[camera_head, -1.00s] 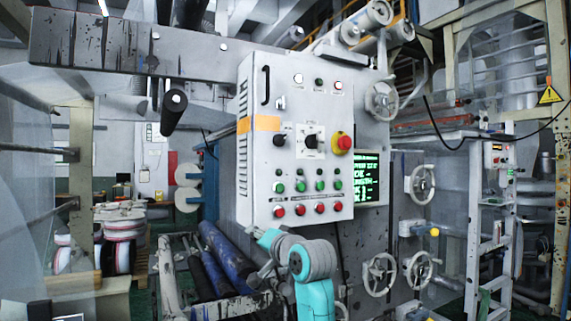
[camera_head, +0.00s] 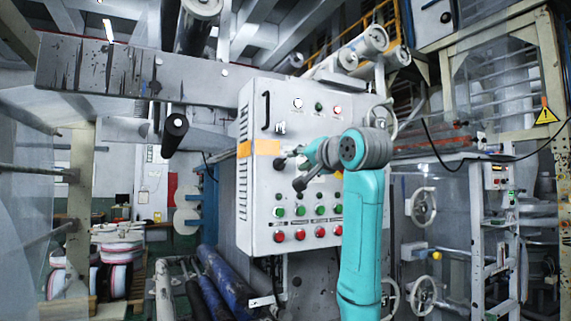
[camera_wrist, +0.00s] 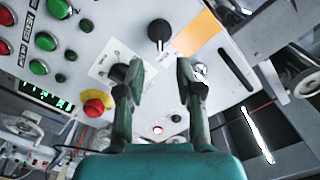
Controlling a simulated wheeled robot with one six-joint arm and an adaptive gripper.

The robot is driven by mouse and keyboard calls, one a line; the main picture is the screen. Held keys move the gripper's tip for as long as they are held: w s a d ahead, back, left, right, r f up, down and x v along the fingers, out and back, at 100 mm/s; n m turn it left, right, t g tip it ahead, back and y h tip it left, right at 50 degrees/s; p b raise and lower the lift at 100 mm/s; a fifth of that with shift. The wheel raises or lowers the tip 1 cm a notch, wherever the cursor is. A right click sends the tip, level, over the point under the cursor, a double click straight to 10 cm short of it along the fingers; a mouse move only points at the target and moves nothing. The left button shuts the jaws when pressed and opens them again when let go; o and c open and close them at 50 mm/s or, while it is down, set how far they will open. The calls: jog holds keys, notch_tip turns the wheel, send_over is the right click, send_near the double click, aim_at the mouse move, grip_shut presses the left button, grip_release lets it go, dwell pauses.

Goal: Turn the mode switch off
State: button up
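The control panel (camera_head: 262,205) carries two black rotary switches; I cannot read which is labelled mode. One black knob (camera_wrist: 159,32) stands by the orange stripe, clear of my fingers in the wrist view. The other, a dark rotary switch (camera_wrist: 118,73) on a white label plate (camera_wrist: 104,66), is partly hidden behind my left finger in that view. My gripper (camera_wrist: 160,72) is open and empty, its fingers spread before the panel face. In the head view my gripper (camera_head: 293,172) is in front of the panel's middle, and my arm hides part of the panel's right side.
The red emergency stop (camera_wrist: 96,105) on its yellow base is close to my left finger. Green buttons (camera_head: 299,211) and red buttons (camera_head: 300,235) line the lower panel. A handle (camera_wrist: 236,66) and small lamps are also near. Handwheels (camera_head: 422,206) stand to the right.

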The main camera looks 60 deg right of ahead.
aim_at(285, 163)
jog(key=x, duration=0.8)
jog(key=shift+w, duration=0.25)
grip_shut()
